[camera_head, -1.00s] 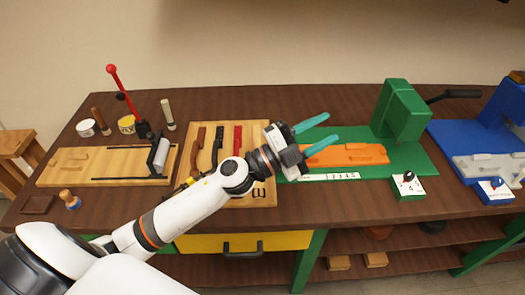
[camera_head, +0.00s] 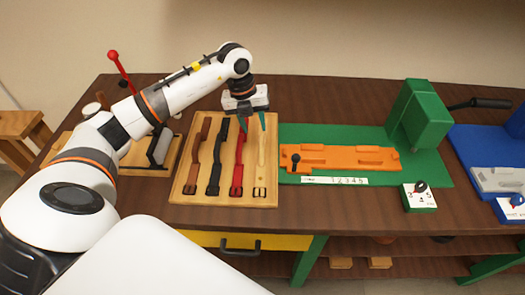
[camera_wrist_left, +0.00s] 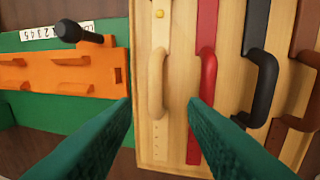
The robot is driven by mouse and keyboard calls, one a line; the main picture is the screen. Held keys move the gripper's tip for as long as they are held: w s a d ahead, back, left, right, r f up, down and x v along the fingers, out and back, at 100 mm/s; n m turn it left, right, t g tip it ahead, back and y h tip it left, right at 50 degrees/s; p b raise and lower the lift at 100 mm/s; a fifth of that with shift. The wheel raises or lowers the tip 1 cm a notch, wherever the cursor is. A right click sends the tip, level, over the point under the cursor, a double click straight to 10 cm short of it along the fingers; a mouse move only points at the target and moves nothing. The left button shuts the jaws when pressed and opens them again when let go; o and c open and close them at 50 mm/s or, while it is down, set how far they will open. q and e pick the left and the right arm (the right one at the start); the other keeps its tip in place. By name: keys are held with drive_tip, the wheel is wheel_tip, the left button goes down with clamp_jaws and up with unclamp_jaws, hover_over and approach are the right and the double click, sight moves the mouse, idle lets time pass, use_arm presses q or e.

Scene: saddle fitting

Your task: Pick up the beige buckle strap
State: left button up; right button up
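The beige buckle strap (camera_head: 260,172) lies at the right end of a row of straps on the wooden board. In the left wrist view the beige strap (camera_wrist_left: 157,88) has a raised loop in the middle and a row of holes. My left gripper (camera_head: 251,123) points down over the board's upper right part. Its two green fingers are open and empty. In the left wrist view the strap's loop lies between the fingertips of the gripper (camera_wrist_left: 162,103), with the red strap close to the right finger. My right gripper is not in view.
Beside it lie a red strap (camera_head: 238,172), a black strap (camera_head: 217,165) and a brown strap (camera_head: 196,158) on the board (camera_head: 205,198). An orange fixture (camera_head: 345,157) with a black knob sits on a green base to the right.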

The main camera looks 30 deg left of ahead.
sight(261, 142)
use_arm(q)
drive_tip(key=f, duration=0.3)
drive_tip(key=shift+w+d+f+p, duration=0.2)
drive_tip(key=shift+d+p, duration=0.15)
drive_tip(key=shift+w+d+f+p, duration=0.1)
drive_tip(key=shift+d+f+p, duration=0.1)
drive_tip(key=shift+f+p, duration=0.3)
drive_tip(key=f, duration=0.2)
drive_tip(key=f+p, duration=0.1)
drive_tip(key=shift+w+d+f, duration=0.3)
drive_tip(key=shift+d, duration=0.1)
drive_tip(key=shift+f, duration=0.35)
drive_tip(key=shift+c, duration=0.5)
clamp_jaws()
